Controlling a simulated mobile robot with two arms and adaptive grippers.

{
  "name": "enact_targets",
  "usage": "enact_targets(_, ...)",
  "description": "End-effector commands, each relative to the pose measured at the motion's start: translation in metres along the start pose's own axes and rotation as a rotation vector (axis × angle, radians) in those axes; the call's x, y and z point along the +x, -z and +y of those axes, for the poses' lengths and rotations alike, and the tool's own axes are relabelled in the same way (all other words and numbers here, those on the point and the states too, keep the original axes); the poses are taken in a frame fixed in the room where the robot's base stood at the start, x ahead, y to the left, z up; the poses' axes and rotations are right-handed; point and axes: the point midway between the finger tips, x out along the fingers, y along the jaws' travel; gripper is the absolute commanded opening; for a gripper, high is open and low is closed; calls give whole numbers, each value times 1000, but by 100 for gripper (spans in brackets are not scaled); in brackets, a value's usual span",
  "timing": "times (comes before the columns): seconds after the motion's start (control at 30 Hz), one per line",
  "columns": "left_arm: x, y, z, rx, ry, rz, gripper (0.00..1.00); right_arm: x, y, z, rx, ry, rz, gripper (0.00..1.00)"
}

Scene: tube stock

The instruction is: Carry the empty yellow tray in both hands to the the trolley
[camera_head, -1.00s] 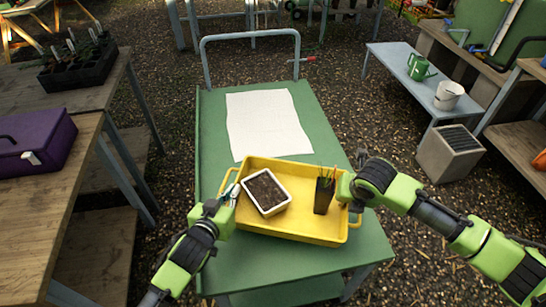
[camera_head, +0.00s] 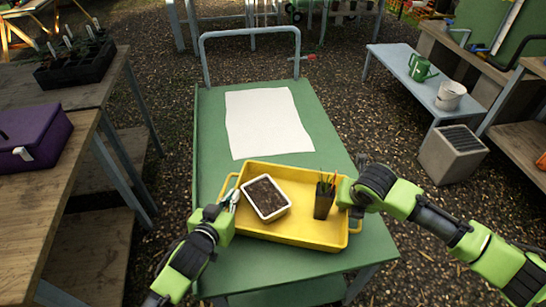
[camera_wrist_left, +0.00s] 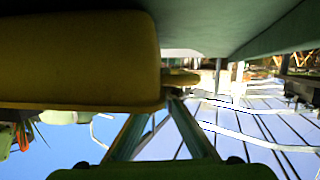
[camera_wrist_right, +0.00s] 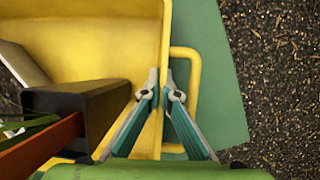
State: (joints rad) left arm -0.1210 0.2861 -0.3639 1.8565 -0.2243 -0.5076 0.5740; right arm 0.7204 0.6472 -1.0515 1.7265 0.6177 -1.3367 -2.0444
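The yellow tray (camera_head: 290,236) is over the near part of the green trolley top (camera_head: 222,115); I cannot tell whether it touches the top. It is not empty: a white box of soil (camera_head: 265,197) and a dark pot with thin sticks (camera_head: 323,205) are in it. My left gripper (camera_head: 233,197) is at the tray's left end, its fingertips close together at the handle (camera_wrist_left: 183,78) in the left wrist view. My right gripper (camera_wrist_right: 160,78) is closed across the tray's right wall, one finger inside, one between wall and handle (camera_wrist_right: 190,85).
A white sheet (camera_head: 267,122) lies on the trolley beyond the tray. Wooden tables with a purple box (camera_head: 35,142) and a dark plant tray (camera_head: 75,63) stand left. A low bench with a green can (camera_head: 419,68) and bucket (camera_head: 450,95) stands right, near a grey block (camera_head: 453,155).

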Motion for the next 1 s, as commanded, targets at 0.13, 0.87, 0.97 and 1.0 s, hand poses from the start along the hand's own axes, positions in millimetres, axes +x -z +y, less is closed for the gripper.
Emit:
enact_targets(0.13,4,-8,-2,1,1,4,0,9,3,-2,1,1,-3,0)
enact_targets(0.87,-32,-10,-1,0,0,-1,21,9,3,-2,0,2,0,21)
enact_targets(0.97,-48,-10,-1,0,1,-2,21,9,4,-2,0,2,0,21)
enact_targets(1.0,-53,-9,-2,0,1,-1,21,9,4,-2,1,2,0,21)
